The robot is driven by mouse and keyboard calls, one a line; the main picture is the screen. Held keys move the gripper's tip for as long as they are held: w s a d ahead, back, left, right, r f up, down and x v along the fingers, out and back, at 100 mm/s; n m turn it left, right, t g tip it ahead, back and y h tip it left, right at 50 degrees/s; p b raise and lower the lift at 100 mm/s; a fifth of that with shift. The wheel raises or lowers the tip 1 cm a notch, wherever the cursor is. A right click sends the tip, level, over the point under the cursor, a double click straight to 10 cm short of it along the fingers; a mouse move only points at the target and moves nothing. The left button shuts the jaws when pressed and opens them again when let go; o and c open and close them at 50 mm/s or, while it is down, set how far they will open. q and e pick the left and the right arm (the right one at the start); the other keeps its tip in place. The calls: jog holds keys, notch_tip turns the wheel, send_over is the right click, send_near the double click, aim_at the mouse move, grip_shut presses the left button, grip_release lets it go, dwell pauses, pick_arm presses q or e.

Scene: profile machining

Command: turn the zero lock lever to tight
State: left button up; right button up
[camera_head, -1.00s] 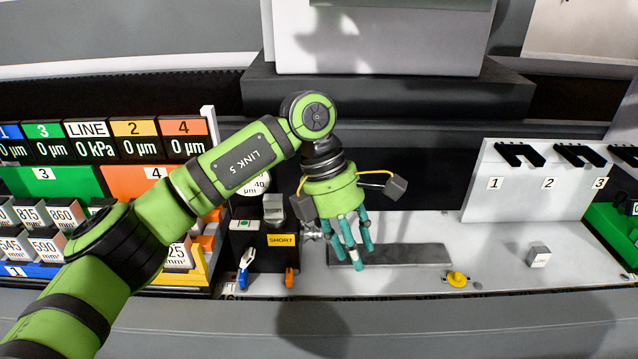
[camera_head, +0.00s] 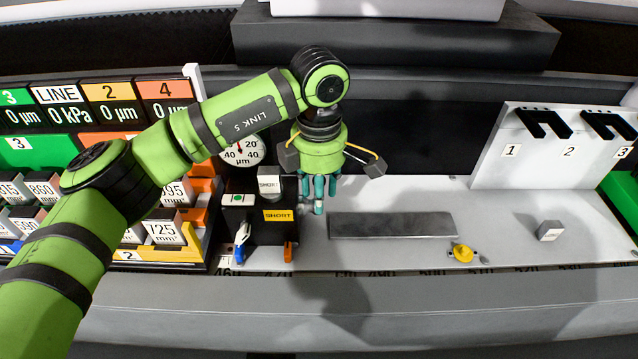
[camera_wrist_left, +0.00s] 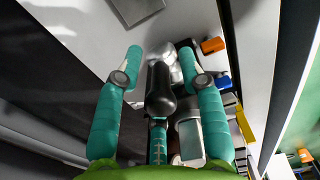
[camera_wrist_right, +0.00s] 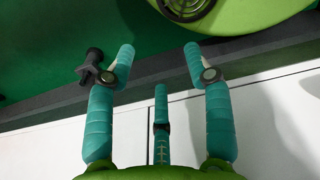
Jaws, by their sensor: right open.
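My left gripper (camera_head: 318,200) points down just right of the black block with the yellow SHORT label (camera_head: 278,215). In the left wrist view its fingers (camera_wrist_left: 160,62) are spread on either side of a black rounded handle-like part (camera_wrist_left: 160,90), with gaps visible at both sides. I cannot tell whether this part is the zero lock lever. A blue and white lever (camera_head: 242,238) and an orange lever (camera_head: 288,252) are at the block's front; neither is labelled as the zero lock. My right gripper (camera_wrist_right: 160,62) is open and empty in its wrist view, over a dark edge.
A dial gauge (camera_head: 242,150) stands behind the block. A flat grey bar (camera_head: 392,225), a yellow knob (camera_head: 463,253) and a small grey cube (camera_head: 550,231) lie to the right. Bins of labelled weights (camera_head: 165,232) stand left. A white rack (camera_head: 520,165) is at right.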

pick_arm(q)
jog(key=shift+f, duration=0.1)
grip_shut()
jog(key=shift+f+b, duration=0.1)
jog(key=shift+b, duration=0.25)
jog(key=t+b, duration=0.2)
jog(key=b, duration=0.3)
jog(key=s+t+b, duration=0.1)
jog(key=b, duration=0.4)
jog(key=s+t+b, duration=0.1)
jog(key=t+b, duration=0.1)
jog(key=b, duration=0.3)
jog(key=shift+s+f+t, duration=0.1)
jog(key=shift+f+t, duration=0.15)
jog(key=shift+t, duration=0.05)
pick_arm(e)
notch_tip(320, 180, down, 16)
jog(key=shift+w+r, duration=0.2)
jog(key=shift+w, duration=0.1)
